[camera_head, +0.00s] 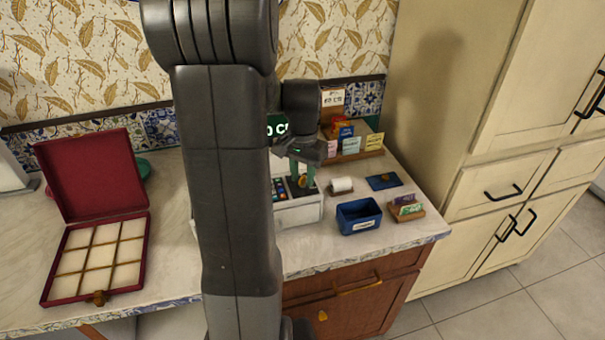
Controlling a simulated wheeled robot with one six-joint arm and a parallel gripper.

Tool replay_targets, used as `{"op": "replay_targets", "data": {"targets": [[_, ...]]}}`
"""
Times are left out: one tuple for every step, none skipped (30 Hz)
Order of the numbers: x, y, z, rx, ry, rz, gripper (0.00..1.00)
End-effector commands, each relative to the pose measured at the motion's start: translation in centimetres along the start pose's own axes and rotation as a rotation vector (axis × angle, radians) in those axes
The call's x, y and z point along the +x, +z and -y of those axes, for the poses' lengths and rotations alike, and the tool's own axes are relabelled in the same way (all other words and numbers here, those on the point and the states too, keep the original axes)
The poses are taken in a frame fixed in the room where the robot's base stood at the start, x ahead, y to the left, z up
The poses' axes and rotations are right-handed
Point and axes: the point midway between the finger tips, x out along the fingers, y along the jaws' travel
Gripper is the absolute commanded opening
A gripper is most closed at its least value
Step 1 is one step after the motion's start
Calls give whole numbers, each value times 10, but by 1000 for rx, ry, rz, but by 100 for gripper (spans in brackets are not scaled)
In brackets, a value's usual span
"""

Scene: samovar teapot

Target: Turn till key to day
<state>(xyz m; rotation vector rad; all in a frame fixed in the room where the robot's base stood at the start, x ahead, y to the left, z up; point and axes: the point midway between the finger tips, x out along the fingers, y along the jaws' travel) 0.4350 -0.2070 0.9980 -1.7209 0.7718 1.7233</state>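The till (299,214) is a pale grey cash register on the counter, partly hidden behind my arm. Its green-lit display (277,127) shows at the edge of my arm. Coloured buttons show on its top left. A small gold key (302,182) sits at the right of the till's top panel. My gripper (302,177) points down over the till, with its greenish fingers at either side of the key. The view is too small to tell whether the fingers touch the key or which mark it points to.
A blue bin (359,217), a paper roll (341,186), a dark blue mat (384,181) and a small card holder (407,208) lie right of the till. A packet rack (352,153) stands behind. An open red compartment box (146,252) is at left.

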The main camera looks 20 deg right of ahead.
Motion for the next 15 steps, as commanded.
{"op": "replay_targets", "data": {"targets": [[2, 0, 0, 0, 0, 0, 29], [2, 0, 0, 0, 0, -1, 29], [2, 0, 0, 0, -1, -1, 29], [2, 0, 0, 0, -1, -1, 29], [2, 0, 0, 0, -1, -1, 29], [2, 0, 0, 0, -1, -1, 29], [2, 0, 0, 0, -1, -1, 29], [2, 0, 0, 0, -1, -1, 29], [2, 0, 0, 0, -1, -1, 28], [2, 0, 0, 0, -1, -1, 22], [2, 0, 0, 0, -1, -1, 16], [2, 0, 0, 0, -1, -1, 8], [2, 0, 0, 0, -1, -1, 2], [2, 0, 0, 0, -1, -1, 0], [2, 0, 0, 0, -1, -1, 0]]}}
